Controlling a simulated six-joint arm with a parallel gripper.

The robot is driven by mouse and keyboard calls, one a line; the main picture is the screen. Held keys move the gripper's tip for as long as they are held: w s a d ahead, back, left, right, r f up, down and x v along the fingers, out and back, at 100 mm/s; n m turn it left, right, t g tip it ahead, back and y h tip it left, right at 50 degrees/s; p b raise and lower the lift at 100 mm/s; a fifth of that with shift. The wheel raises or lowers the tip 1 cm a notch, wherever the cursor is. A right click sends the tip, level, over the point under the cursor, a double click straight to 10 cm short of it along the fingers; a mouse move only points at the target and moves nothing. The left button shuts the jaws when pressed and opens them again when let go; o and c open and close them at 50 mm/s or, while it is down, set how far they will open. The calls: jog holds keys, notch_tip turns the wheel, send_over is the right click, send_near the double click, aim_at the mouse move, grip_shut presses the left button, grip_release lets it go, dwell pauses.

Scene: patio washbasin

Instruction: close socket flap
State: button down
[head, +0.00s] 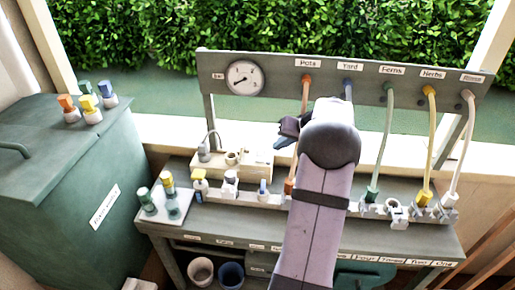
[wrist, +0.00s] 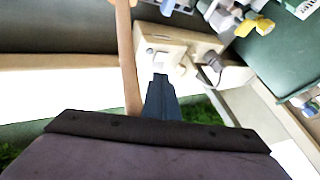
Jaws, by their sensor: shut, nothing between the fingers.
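A row of sockets stands along the bench. An empty-looking white socket (head: 398,213) shows between the green and yellow hose plugs, and small white fittings, one with a blue part (head: 263,190), stand left of the orange hose. I cannot tell for sure which part is the flap or how far it stands open. My gripper (head: 284,138) is shut and empty, above the bench and left of my arm. In the wrist view my gripper (wrist: 160,80) points toward a cream block (wrist: 172,38), beside the orange hose. My arm hides the middle of the socket row.
The orange hose (head: 305,92) hangs close to my gripper; the green (head: 389,135), yellow (head: 433,140) and white (head: 465,140) hoses hang to the right. A panel with a gauge (head: 244,78) stands behind. A green cabinet (head: 62,175) stands left. Cups sit below the bench.

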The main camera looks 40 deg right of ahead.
aim_at(246, 149)
jog(key=p+x, duration=0.1)
jog(key=x, duration=0.2)
jog(key=p+x, duration=0.1)
jog(key=x, duration=0.2)
jog(key=p+x, duration=0.2)
jog(key=x, duration=0.1)
jog(key=shift+w+d+f, duration=0.15)
jog(key=shift+w+d, duration=0.2)
jog(key=shift+d, duration=0.05)
jog(key=shift+w+a+r+p, duration=0.35)
jog(key=shift+w+a+p, duration=0.4)
jog(key=shift+p, duration=0.1)
jog(key=shift+w+a+p, duration=0.4)
jog(key=shift+w+a, duration=0.2)
jog(key=shift+w+a+r+g+h+p, duration=0.2)
jog(key=shift+r+g+h+p, duration=0.1)
jog(key=shift+h, duration=0.1)
